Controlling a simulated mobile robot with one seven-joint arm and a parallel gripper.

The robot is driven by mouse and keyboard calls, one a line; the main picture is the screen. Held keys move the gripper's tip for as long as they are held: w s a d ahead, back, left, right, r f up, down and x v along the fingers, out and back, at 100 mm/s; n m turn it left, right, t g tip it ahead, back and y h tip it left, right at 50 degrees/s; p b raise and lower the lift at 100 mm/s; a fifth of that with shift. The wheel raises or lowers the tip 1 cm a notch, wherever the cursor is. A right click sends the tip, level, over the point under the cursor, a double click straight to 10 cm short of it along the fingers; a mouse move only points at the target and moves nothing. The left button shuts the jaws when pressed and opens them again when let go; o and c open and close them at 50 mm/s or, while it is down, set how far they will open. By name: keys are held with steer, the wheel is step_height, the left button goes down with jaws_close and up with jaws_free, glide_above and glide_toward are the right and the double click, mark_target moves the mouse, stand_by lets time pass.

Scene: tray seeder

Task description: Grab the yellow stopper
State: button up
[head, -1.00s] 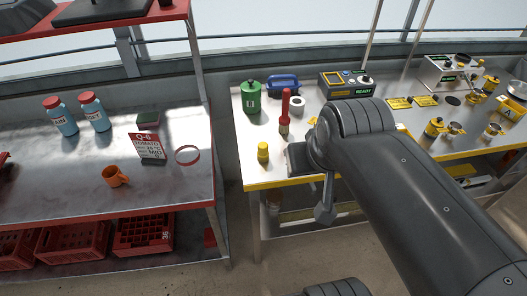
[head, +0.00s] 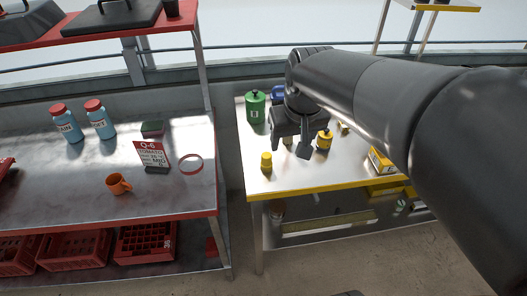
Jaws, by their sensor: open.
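A small yellow stopper-like piece (head: 266,163) stands upright near the front left of the metal table. A second yellow piece with a dark top (head: 324,141) stands farther right; I cannot tell for certain which one is the stopper. My gripper (head: 290,141) is open, pointing down above the table between these two pieces, apart from the left one. My arm and gripper hide part of the table behind them, including where the red-handled tool stood.
A green canister (head: 256,108) stands behind, close to my gripper. A blue case (head: 278,93) is partly hidden. A yellow box (head: 381,160) lies on the right. The left bench holds blue bottles (head: 67,124), an orange mug (head: 118,184) and a sign (head: 153,157).

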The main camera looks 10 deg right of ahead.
steer(key=w+a+f+g, duration=0.1)
steer(key=w+f+g, duration=0.1)
steer(key=w+f, duration=0.5)
steer(key=n+g, duration=0.1)
steer(key=n, duration=0.1)
glide_above(267, 155)
steer(key=f, duration=0.6)
steer(key=shift+s+a+f, duration=0.15)
steer(key=shift+a+f, duration=0.1)
steer(key=shift+f, duration=0.35)
step_height(267, 155, down, 5)
steer(key=shift+r, duration=0.1)
steer(key=shift+d+f, duration=0.15)
steer(key=shift+f, duration=2.75)
steer(key=shift+c, duration=0.4)
steer(key=c, duration=1)
steer(key=shift+r, duration=0.15)
